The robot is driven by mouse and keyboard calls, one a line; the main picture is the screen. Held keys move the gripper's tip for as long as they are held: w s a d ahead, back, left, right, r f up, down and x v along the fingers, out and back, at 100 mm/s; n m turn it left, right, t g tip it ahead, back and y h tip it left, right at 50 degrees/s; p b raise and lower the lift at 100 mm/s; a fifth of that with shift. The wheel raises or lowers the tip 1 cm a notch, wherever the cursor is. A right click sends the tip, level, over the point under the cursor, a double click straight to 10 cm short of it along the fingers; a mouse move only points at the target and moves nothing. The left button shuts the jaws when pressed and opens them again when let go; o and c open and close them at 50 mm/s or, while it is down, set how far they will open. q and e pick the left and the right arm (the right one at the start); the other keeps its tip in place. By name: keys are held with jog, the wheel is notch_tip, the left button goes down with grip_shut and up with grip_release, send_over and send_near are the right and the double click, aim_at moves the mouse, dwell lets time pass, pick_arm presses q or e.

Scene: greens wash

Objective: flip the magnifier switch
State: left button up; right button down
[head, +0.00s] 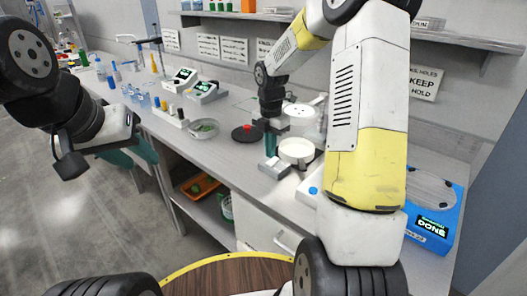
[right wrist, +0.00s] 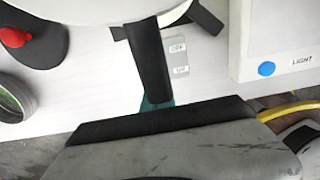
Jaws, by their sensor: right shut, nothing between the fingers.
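The magnifier appears as a round white head (head: 297,150) on a dark base; part of its rim fills the top of the right wrist view (right wrist: 85,8). A small grey switch block (head: 275,168) lies in front of it. In the right wrist view it is a labelled grey plate (right wrist: 180,55), beside a dark bar and apart from the gripper body. My right gripper (head: 272,128) is shut and empty, above the bench close to the magnifier. A teal upright thing (head: 270,144) shows just below it. My left gripper (head: 70,165) hangs off the bench at left; its jaw state is unclear.
A white light box with a blue button (right wrist: 267,68) stands to the right of the switch. A black plate with a red knob (head: 247,132) and a green-filled dish (head: 204,128) lie left. A blue device reading DONE (head: 432,228) stands at the bench's right end.

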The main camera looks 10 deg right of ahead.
aim_at(270, 164)
jog(key=shift+r, duration=2.25)
jog(key=s+r+m+t, duration=0.3)
jog(key=s+r+m, duration=0.8)
jog(key=s+a+r+m+t+y, duration=0.2)
jog(key=s+m+t, duration=0.1)
jog(key=s+m, duration=1)
jog(key=shift+s+r+m, duration=0.15)
jog(key=shift+r+m, duration=0.25)
jog(key=shift+m, duration=0.1)
